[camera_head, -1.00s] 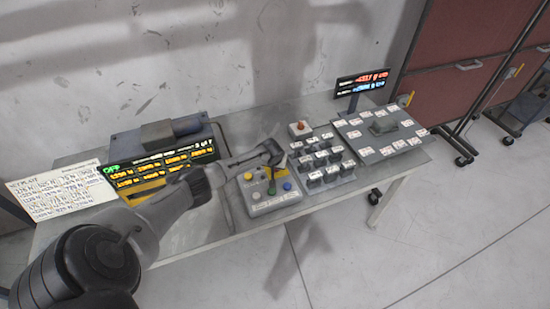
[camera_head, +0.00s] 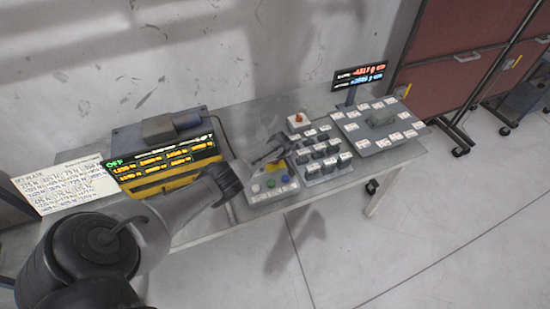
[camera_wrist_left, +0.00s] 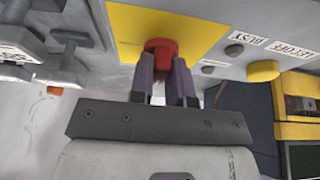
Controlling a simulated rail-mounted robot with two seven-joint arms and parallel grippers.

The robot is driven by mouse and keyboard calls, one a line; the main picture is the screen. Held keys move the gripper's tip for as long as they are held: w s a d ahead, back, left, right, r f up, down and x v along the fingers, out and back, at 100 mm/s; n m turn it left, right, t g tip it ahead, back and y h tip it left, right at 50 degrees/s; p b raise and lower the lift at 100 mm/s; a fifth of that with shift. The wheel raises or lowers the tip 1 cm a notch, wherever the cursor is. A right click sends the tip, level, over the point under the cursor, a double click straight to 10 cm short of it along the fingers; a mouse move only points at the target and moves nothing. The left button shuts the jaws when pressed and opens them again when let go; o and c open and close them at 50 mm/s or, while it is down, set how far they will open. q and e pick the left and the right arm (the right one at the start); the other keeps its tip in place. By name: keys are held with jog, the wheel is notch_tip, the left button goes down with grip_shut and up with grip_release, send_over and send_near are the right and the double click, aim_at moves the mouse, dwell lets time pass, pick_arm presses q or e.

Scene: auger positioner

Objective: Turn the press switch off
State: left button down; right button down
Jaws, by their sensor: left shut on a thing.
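The control box (camera_head: 265,192) stands on the table in the head view, with white, blue and green buttons on its front. A red knob (camera_wrist_left: 161,46) sits on a yellow plate (camera_wrist_left: 120,27) in the left wrist view; my arm mostly hides this plate in the head view. My left gripper (camera_head: 283,155) is over the back of the box. Its two fingers (camera_wrist_left: 162,68) are shut on the red knob in the wrist view. I cannot tell which control is the press switch. My right gripper is not in view.
A screen (camera_head: 165,160) reading OFF in green stands left of the box. Grey switch modules (camera_head: 322,160) and a white box with a red button (camera_head: 298,120) are close on the right. A labelled panel (camera_head: 380,125) and small display (camera_head: 358,76) stand further right.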

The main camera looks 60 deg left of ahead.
pick_arm(q)
jog(key=shift+s+f, duration=0.25)
jog(key=shift+f, duration=0.15)
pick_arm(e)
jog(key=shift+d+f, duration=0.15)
pick_arm(q)
jog(key=c, duration=1.4)
grip_release()
jog(key=o, duration=0.3)
jog(key=shift+w+r, duration=0.15)
jog(key=shift+w, duration=0.15)
jog(key=shift+s+a, duration=0.1)
jog(key=shift+s, duration=0.2)
jog(key=shift+w+r, duration=0.2)
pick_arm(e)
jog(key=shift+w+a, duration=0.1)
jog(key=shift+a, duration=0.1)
pick_arm(q)
jog(key=shift+r, duration=0.1)
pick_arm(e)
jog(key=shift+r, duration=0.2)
